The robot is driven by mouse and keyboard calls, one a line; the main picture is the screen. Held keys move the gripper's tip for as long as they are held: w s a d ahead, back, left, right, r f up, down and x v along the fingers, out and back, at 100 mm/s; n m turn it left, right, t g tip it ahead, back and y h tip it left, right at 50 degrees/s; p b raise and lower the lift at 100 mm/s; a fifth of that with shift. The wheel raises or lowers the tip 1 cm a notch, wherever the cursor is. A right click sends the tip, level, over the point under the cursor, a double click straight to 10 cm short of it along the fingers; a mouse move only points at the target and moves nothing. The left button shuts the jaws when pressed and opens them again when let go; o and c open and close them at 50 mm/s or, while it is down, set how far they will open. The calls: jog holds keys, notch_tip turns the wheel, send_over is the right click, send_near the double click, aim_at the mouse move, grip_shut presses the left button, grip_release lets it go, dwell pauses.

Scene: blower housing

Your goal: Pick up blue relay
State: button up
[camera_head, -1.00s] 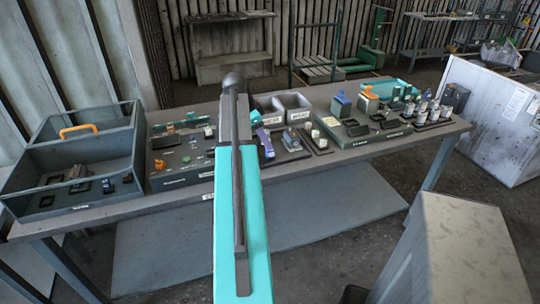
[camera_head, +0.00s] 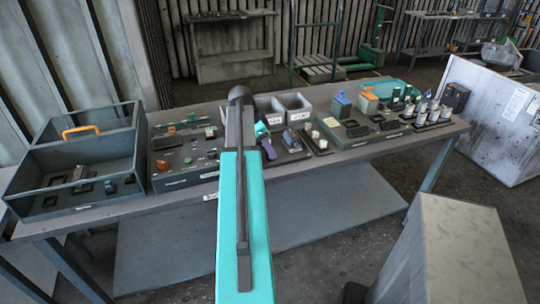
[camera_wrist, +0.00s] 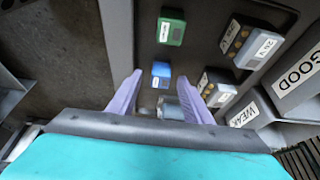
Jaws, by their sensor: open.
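The blue relay (camera_wrist: 161,74) is a small block with a pale label, on a dark surface in the wrist view. It shows just beyond my gripper (camera_wrist: 160,86), near the middle of the gap between the fingertips. The two purple fingers are spread apart with no contact on the blue relay visible. A greyish-blue block (camera_wrist: 171,108) lies nearer, between the fingers and partly hidden by them. A green relay (camera_wrist: 172,27) sits farther up the same surface. In the head view, my arm hides most of the gripper; a purple finger (camera_head: 268,148) shows beside it.
Boxes labelled 24V (camera_wrist: 255,46) stand right of the relays, with another labelled block (camera_wrist: 213,88) close to the right finger. Bins marked WEAK (camera_wrist: 250,113) and GOOD (camera_wrist: 297,84) are further right. A grey tote (camera_head: 75,160) stands at the table's left.

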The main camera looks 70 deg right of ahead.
jog(key=shift+s+d+f, duration=0.2)
jog(key=shift+f, duration=0.4)
jog(key=c, duration=0.9)
